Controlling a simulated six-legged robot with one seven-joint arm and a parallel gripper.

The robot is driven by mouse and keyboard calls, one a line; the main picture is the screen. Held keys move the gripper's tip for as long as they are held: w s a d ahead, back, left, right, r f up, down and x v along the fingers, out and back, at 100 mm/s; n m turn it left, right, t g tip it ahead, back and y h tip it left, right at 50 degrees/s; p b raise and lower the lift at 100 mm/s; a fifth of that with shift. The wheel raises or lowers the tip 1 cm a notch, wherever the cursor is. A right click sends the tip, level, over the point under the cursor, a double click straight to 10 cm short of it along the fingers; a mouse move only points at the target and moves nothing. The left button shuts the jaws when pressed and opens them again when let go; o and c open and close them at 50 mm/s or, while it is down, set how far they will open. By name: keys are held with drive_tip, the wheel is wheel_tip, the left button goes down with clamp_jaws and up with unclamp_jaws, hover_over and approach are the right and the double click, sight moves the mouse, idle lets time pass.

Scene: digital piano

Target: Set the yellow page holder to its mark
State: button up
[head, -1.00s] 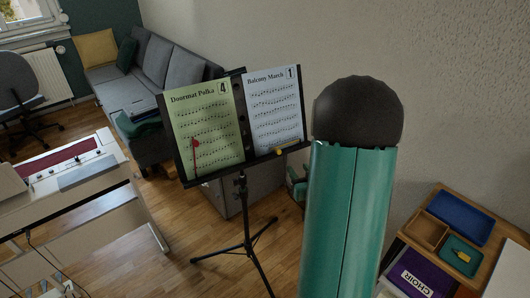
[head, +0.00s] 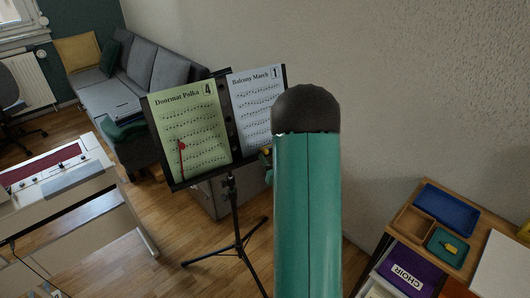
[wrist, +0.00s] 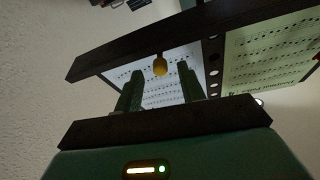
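The yellow page holder (wrist: 160,65) shows in the wrist view as a small rounded knob on a thin stem by the dark ledge of the music stand (wrist: 110,56). My gripper (wrist: 158,73) is open, with its green fingers apart on either side of the knob in the picture. I see no clear contact. In the head view, my arm hides most of the holder and gripper. The stand carries a green sheet, "Doormat Polka" (head: 190,125), and a white sheet, "Balcony March" (head: 250,100). A red page holder (head: 182,147) stands against the green sheet. I cannot make out a mark.
The piano (head: 60,215) is at the left. A grey sofa (head: 155,70) stands behind the stand.

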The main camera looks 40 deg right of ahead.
sight(267, 153)
drive_tip(key=shift+x, duration=1.9)
clamp_jaws()
